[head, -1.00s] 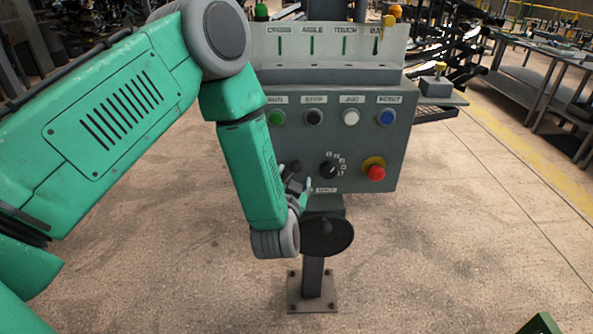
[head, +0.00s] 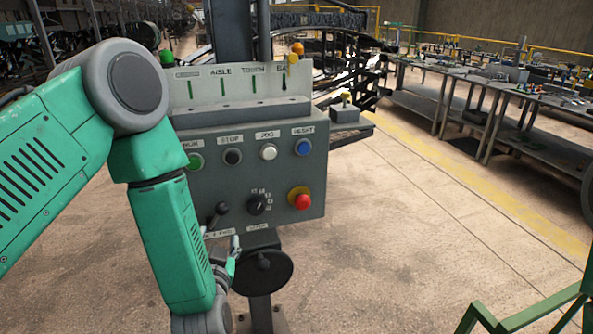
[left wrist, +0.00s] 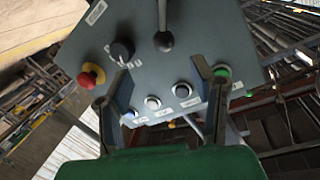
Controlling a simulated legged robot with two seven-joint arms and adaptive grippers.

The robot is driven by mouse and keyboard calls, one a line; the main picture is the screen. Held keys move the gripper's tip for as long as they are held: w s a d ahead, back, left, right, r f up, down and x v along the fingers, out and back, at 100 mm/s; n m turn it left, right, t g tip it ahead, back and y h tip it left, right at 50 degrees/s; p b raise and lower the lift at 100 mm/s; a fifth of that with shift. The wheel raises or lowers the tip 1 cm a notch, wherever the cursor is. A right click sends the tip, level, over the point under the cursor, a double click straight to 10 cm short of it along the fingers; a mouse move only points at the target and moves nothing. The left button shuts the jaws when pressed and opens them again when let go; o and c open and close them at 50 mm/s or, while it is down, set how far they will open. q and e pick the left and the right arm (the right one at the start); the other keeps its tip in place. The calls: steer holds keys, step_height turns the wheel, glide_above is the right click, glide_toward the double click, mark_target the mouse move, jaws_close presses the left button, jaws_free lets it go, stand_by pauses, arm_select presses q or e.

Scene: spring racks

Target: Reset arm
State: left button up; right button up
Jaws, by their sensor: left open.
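My left gripper (head: 236,252) is small and partly hidden behind my green forearm, low in front of a grey control panel. In the left wrist view its two dark fingers (left wrist: 161,75) stand wide apart with nothing between them touching. The panel (head: 290,178) carries a green button (head: 195,161), a black one (head: 232,156), a white one (head: 268,152) and a blue one (head: 303,147) under a RESET label. Below are a black lever (head: 217,214), a selector knob (head: 257,205) and a red stop button (head: 302,201). My right gripper is out of view.
A dark round disc (head: 264,273) sits below the panel on its post. A grey box with a yellow button (head: 346,112) stands behind right. Workbenches (head: 470,100) line the right back. A green frame (head: 530,312) is at lower right. Floor right of the panel is clear.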

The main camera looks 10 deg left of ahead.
arm_select(q)
steer(key=s+d+f+g+h+b, duration=0.1)
steer(key=s+f+g+h+b, duration=0.3)
steer(key=f, duration=0.6)
steer(key=s+d+f+g+h+b, duration=0.1)
steer(key=s+d+f+g+b, duration=0.15)
steer(key=s+f, duration=0.55)
steer(key=s+a+f+g+h+b, duration=0.1)
steer(key=s+f+g+b, duration=0.4)
steer(key=s+f, duration=0.9)
steer(key=s+a+g, duration=0.1)
steer(key=s+g, duration=0.2)
steer(key=s, duration=0.1)
steer(key=shift+s+a+f+b, duration=0.15)
steer(key=shift+f+b, duration=0.1)
steer(key=shift+b, duration=0.1)
